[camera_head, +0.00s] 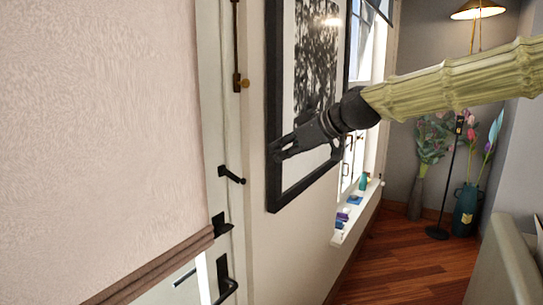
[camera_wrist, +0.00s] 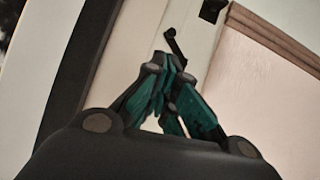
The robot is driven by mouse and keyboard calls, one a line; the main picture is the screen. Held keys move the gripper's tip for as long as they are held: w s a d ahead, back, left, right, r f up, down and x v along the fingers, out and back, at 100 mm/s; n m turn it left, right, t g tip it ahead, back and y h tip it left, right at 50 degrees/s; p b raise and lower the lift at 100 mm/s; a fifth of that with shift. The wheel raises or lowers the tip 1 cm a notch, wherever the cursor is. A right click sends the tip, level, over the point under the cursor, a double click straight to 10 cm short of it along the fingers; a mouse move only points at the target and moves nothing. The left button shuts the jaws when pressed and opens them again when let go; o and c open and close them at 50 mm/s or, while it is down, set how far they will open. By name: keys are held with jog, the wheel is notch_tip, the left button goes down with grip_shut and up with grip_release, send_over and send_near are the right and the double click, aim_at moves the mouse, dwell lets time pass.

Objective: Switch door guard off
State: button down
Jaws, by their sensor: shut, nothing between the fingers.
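A small black lever fitting (camera_head: 231,175), which looks like the door guard, sits on the white door edge and frame in the head view, its arm pointing right and slightly down. In the wrist view a black lever (camera_wrist: 175,46) shows just beyond my fingertips, slanting up to the left. My gripper (camera_head: 277,151) is shut and empty. In the head view it appears to the right of the lever and higher, in front of the framed picture. In the wrist view my fingertips (camera_wrist: 167,62) meet just below the lever. I cannot tell if they touch.
A black door handle (camera_head: 229,287) and a black lock plate (camera_head: 219,225) are lower on the door. A pale blind (camera_head: 95,130) covers the door. The black picture frame (camera_head: 273,100) hangs close behind my gripper. A windowsill (camera_head: 345,236) with small items lies to the right.

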jog(key=p, duration=0.7)
send_over(236, 175)
jog(key=s+d, duration=0.3)
jog(key=d, duration=0.1)
jog(key=shift+w+f, duration=0.25)
jog(key=shift+f, duration=0.85)
jog(key=shift+w+a+f+p, duration=0.15)
jog(key=shift+a+f+p, duration=0.1)
jog(key=shift+f, duration=0.35)
jog(key=shift+w+a+f+p, duration=0.1)
jog(key=shift+f+p, duration=0.15)
jog(key=shift+f, duration=0.3)
jog(key=shift+w+f, duration=0.15)
jog(key=shift+f, duration=0.45)
jog(key=shift+a+f+p, duration=0.1)
jog(key=shift+f+p, duration=0.2)
jog(key=shift+w+f+g, duration=0.1)
jog(key=shift+f+g, duration=0.1)
jog(key=shift+g, duration=0.1)
